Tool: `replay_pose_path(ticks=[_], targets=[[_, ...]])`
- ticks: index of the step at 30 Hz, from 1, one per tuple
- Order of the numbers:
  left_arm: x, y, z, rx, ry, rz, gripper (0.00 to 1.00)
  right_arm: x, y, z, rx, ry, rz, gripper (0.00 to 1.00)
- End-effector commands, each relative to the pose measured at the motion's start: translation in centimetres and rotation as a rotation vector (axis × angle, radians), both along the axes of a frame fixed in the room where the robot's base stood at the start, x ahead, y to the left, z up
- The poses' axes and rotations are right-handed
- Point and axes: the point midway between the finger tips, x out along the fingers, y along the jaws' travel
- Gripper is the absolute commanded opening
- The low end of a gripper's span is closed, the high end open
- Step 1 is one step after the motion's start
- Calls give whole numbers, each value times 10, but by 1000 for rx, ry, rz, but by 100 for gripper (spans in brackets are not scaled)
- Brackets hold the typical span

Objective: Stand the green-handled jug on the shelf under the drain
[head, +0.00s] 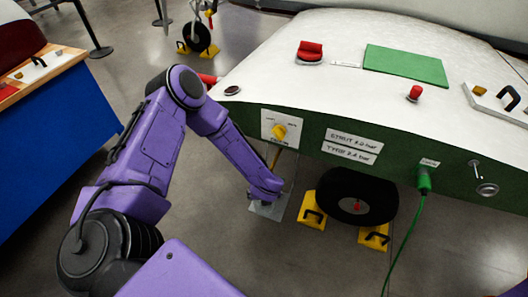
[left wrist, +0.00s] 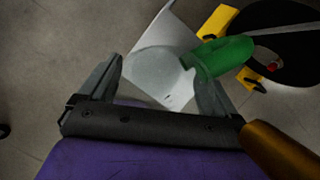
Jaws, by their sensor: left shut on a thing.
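The jug (left wrist: 158,72) is pale and translucent with a green handle (left wrist: 228,52). In the left wrist view it sits between the two fingers of my left gripper (left wrist: 158,88), which is shut on it. The light grey shelf (left wrist: 178,22) shows beyond and below the jug; I cannot tell whether the jug touches it. In the head view my left gripper (head: 266,199) is low over the shelf (head: 283,208), and the jug is hidden or too small to make out. A yellow drain knob (head: 279,131) is on the panel above, with a thin yellowish pipe (head: 276,158) below it. My right gripper is out of view.
A black wheel (head: 357,197) stands right of the shelf between yellow chocks (head: 312,212) (head: 374,238). A green cable (head: 403,235) hangs from the panel. The white-topped body (head: 340,90) overhangs the shelf area. Open floor lies in front.

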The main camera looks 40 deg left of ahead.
Motion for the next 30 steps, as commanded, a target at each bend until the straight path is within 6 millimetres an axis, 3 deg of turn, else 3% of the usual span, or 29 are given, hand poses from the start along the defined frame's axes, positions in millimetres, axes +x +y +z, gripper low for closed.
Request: replay_pose_path(ticks=[6,7,8,17,30], targets=[[0,0,-3,0,0,1,52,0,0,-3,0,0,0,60],[0,0,-3,0,0,1,95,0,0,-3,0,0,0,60],[0,0,-2,0,0,1,100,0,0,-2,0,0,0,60],[-1,-2,5,-1,-1,1,100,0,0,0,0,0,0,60],[-29,-28,98,-2,-2,0,100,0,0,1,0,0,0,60]])
